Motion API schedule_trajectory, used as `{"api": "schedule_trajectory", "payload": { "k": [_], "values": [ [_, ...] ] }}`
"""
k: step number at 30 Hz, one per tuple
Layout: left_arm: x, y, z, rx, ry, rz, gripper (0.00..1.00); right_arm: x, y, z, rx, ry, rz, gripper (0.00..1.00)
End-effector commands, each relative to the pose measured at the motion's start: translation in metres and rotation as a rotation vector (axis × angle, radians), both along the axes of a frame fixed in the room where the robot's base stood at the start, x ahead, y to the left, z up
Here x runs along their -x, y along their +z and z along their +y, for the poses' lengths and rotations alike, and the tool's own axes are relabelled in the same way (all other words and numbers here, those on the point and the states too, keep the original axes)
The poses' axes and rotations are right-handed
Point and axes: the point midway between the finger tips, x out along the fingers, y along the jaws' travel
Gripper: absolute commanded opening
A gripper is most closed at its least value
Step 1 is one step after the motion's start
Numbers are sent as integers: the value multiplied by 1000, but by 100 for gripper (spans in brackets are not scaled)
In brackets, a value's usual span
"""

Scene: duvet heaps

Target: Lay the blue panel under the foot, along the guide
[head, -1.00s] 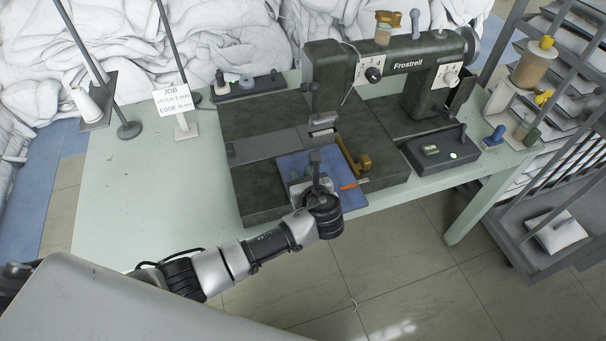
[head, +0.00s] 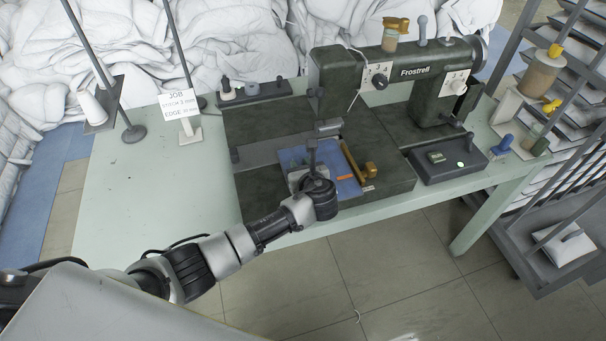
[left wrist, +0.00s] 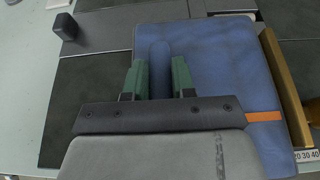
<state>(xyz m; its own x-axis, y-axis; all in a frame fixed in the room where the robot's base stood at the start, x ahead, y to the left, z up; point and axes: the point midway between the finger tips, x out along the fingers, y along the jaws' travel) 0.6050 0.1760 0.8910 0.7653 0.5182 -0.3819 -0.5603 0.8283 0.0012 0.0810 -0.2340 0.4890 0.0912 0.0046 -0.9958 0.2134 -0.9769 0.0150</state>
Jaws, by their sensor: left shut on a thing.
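The blue panel (head: 346,187) lies flat on the machine bed, an orange mark (left wrist: 262,116) near its right edge. My left gripper (left wrist: 159,78) is shut on a raised blue ridge (left wrist: 160,62) of the panel, between its green fingers. In the head view my left gripper (head: 312,172) covers the panel's near left part. The brass guide (head: 352,160) runs along the panel's right edge, touching or very close; it also shows in the left wrist view (left wrist: 286,85). The foot (head: 328,126) is just beyond the panel's far edge; whether they overlap is unclear. My right gripper is out of view.
The dark sewing machine (head: 345,75) stands over the bed. A job card (head: 181,105) and thread stand (head: 102,105) are at the left. The table's left part (head: 140,190) is clear.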

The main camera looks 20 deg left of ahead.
Motion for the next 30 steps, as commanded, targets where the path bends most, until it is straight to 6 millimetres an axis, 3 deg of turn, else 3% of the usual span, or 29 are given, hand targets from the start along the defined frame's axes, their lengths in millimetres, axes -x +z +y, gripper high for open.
{"api": "schedule_trajectory", "payload": {
  "k": [15,30],
  "values": [
    [-34,-1,16,2,0,-1,0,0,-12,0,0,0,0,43],
    [-38,-1,13,2,-2,-2,0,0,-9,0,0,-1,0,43]
  ]
}}
